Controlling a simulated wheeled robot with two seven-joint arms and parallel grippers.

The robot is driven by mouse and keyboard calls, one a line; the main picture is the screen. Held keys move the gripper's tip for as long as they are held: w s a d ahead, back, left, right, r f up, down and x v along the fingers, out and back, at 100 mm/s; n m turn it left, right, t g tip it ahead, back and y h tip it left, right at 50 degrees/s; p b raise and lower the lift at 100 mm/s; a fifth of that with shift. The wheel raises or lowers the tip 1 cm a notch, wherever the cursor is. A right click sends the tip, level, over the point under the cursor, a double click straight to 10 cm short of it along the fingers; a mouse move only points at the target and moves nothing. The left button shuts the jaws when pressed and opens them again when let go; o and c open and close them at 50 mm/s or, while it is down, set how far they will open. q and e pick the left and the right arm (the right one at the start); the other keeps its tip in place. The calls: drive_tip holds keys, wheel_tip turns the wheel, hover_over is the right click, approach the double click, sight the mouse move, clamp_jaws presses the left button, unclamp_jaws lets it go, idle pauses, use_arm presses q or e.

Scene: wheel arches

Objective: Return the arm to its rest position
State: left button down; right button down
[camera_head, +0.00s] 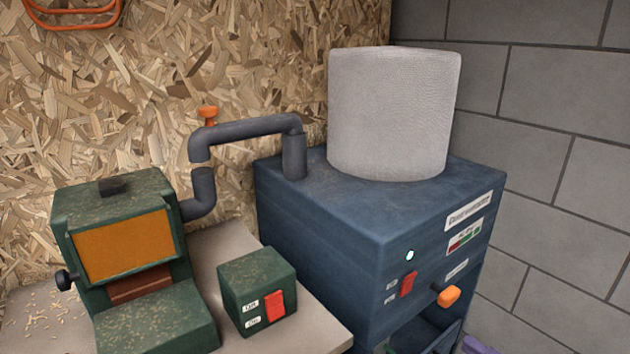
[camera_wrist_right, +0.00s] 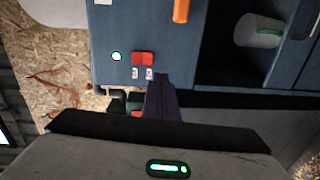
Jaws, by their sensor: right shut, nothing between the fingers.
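My right gripper shows in the wrist view (camera_wrist_right: 160,84) as dark purple fingers closed together, with nothing between them. Its tip overlaps the picture of the blue cabinet's front below the red switch; I cannot tell how far apart they are. In the head view only a small purple piece of the right gripper (camera_head: 478,346) shows at the bottom edge, right of the blue cabinet (camera_head: 335,225). The rest of that arm is out of the picture. My left gripper is in neither view.
The cabinet carries a grey-white cylinder (camera_head: 392,115), a red switch (camera_head: 408,284), a lit lamp and an orange knob (camera_head: 449,296). A green switch box (camera_head: 257,292) stands between. An open compartment (camera_wrist_right: 228,60) holds a pale container.

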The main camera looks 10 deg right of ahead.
drive_tip(key=s+a+f+m+g+h, duration=0.2)
drive_tip(key=s+a+f+m+g, duration=0.1)
drive_tip(key=s+a+f+m, duration=0.5)
drive_tip(key=s+a+f+m+g+h, duration=0.3)
drive_tip(key=s+a+f+m, duration=0.4)
drive_tip(key=a+f+m, duration=0.4)
wheel_tip(320, 180, down, 3)
drive_tip(key=shift+s+f+m+g, duration=0.2)
drive_tip(key=shift+s+m+g, duration=0.25)
drive_tip(key=shift+m, duration=0.35)
drive_tip(key=shift+w, duration=0.1)
